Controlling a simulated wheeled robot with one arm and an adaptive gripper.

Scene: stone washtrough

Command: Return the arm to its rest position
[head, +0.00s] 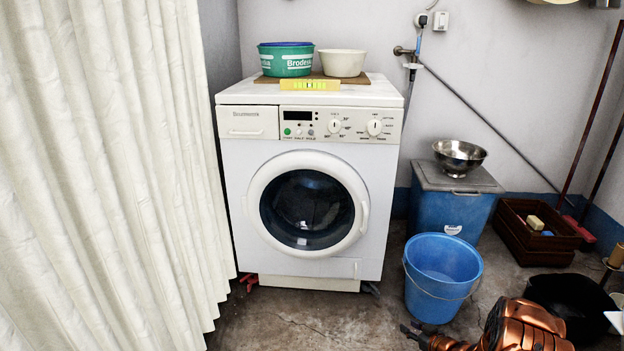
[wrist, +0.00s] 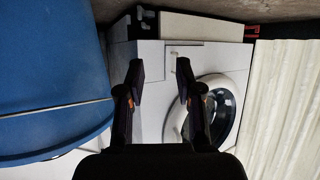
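My arm shows at the bottom right of the head view in copper colour, low in front of the blue bucket (head: 440,290). My gripper (head: 408,330) is at its left end, near the floor. In the wrist view my gripper (wrist: 165,85) has its two dark fingers spread apart with nothing between them. The lower front of the washing machine (wrist: 150,60) shows beyond the fingers, with its round door at the right. The blue bucket (wrist: 45,90) fills the left side of the wrist view, close beside the gripper.
The white washing machine (head: 310,130) stands in the middle, carrying a green tub (head: 286,62), a cream bowl (head: 342,64) and a yellow level (head: 310,86). A cream curtain (head: 95,170) hangs left. A lidded blue bin (head: 455,210), steel bowl (head: 460,155), brown crate (head: 525,240) and black basin (head: 560,300) stand right.

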